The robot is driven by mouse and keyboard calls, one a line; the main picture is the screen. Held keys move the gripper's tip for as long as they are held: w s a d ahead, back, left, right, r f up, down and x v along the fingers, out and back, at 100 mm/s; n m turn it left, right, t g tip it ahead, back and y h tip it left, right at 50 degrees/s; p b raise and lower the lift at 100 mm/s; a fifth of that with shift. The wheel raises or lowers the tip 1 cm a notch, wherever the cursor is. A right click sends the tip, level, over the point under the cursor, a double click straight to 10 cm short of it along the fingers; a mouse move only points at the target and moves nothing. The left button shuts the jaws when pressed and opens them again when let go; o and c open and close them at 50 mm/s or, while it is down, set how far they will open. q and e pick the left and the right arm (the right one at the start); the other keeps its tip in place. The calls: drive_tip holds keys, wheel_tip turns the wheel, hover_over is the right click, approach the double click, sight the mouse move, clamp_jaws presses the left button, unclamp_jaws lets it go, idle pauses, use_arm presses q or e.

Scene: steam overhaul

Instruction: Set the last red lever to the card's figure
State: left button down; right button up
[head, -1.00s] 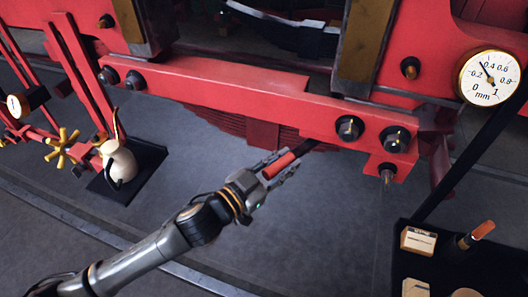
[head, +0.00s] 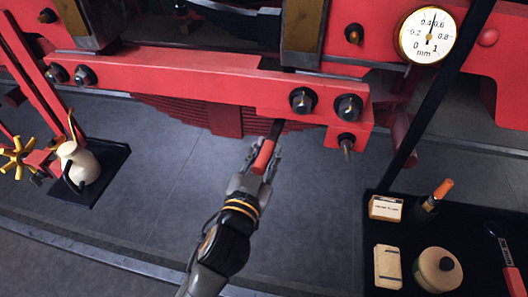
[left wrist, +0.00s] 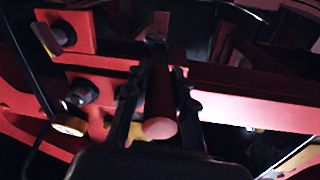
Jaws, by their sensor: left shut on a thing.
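The red lever (head: 264,157) has a red grip on a dark shaft that slopes up to the red beam (head: 210,80). My left gripper (head: 266,153) is shut on this grip; in the left wrist view the red grip (left wrist: 160,105) lies between the two dark fingers. The round white dial (head: 428,36), marked 0 to 1 mm, has its needle pointing nearly straight up, between 0.4 and 0.6. A small card (head: 386,208) stands on the dark tray at right; its writing is too small to read. My right gripper is not in view.
The dark tray (head: 375,262) at right holds an orange-tipped tool (head: 436,194), a pale block (head: 388,267), a round lidded pot (head: 438,268) and a red-handled tool (head: 514,280). A cream oil can (head: 78,165) stands at left. The floor between is clear.

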use_arm(q)
drive_tip(key=shift+r, duration=0.1)
drive_tip(key=c, duration=1.1)
unclamp_jaws()
drive_tip(key=shift+d, duration=0.1)
drive_tip(key=v, duration=0.7)
drive_tip(key=shift+s, duration=0.25)
